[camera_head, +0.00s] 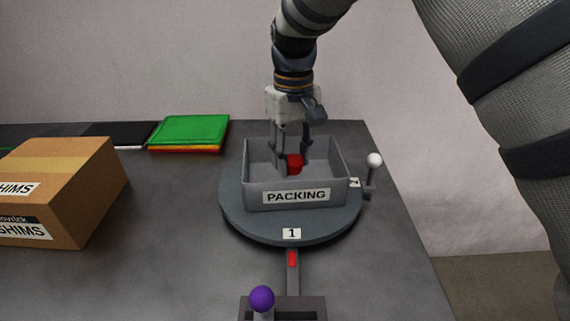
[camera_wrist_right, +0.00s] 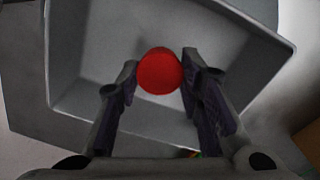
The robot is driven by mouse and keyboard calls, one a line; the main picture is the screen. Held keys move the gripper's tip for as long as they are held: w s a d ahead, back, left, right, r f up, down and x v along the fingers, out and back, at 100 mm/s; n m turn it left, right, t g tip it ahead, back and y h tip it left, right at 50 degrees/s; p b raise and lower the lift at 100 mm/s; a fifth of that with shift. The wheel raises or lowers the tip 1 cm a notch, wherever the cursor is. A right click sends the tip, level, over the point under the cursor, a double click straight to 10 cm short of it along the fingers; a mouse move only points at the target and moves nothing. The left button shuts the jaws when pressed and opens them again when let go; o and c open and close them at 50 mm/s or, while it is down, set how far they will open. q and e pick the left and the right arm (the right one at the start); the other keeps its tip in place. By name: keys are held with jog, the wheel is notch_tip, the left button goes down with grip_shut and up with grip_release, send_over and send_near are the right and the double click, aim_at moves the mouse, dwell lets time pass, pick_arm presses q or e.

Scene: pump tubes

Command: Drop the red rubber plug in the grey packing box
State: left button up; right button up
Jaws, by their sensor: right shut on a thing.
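The red rubber plug (camera_head: 294,162) is round and red, held between the fingertips of my right gripper (camera_head: 291,160). It also shows in the right wrist view (camera_wrist_right: 160,71), with a finger on each side. My right gripper (camera_wrist_right: 160,82) points down inside the open top of the grey packing box (camera_head: 252,192), which carries a PACKING label. The box's walls and floor surround the plug in the right wrist view (camera_wrist_right: 100,45). I cannot tell whether the plug touches the box floor. My left gripper is not in view.
The box stands on a round grey turntable (camera_head: 262,229) marked 1 and 2, with a white-knobbed lever (camera_head: 374,160) at its right. A purple-knobbed lever (camera_head: 262,298) is in front. A cardboard SHIMS box (camera_head: 90,190) and green sheets (camera_head: 190,130) are to the left.

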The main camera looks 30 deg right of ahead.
aim_at(293, 159)
notch_tip(293, 159, down, 3)
jog(key=shift+w+d+f, duration=0.1)
jog(key=shift+f, duration=0.1)
jog(key=o, duration=1)
jog(key=shift+f, duration=0.1)
jog(key=shift+o, duration=0.2)
notch_tip(293, 159, up, 12)
jog(key=shift+r, duration=0.15)
